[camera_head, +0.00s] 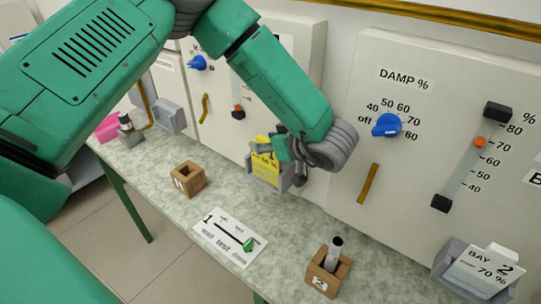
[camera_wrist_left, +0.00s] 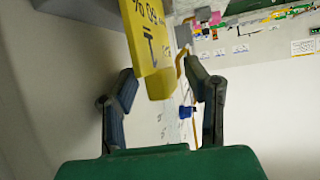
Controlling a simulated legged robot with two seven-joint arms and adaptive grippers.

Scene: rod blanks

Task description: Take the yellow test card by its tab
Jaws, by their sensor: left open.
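The yellow test card (camera_head: 265,167) stands in a grey wall holder at the middle of the head view, with dark print on its face. My left gripper (camera_head: 284,152) is at the card's upper edge and partly hides it. In the left wrist view the card (camera_wrist_left: 146,32) comes in from the top, and its narrow yellow tab (camera_wrist_left: 161,85) reaches between the two fingers. My left gripper (camera_wrist_left: 165,85) is open, with visible space between the tab and each finger. My right gripper is in neither view.
White panels with blue knobs (camera_head: 387,125) and a slider (camera_head: 470,160) stand behind the bench. A white card (camera_head: 484,272) sits in another holder at right. Wooden blocks (camera_head: 188,179) (camera_head: 328,270) and a white sheet (camera_head: 215,238) with a green marker lie on the bench.

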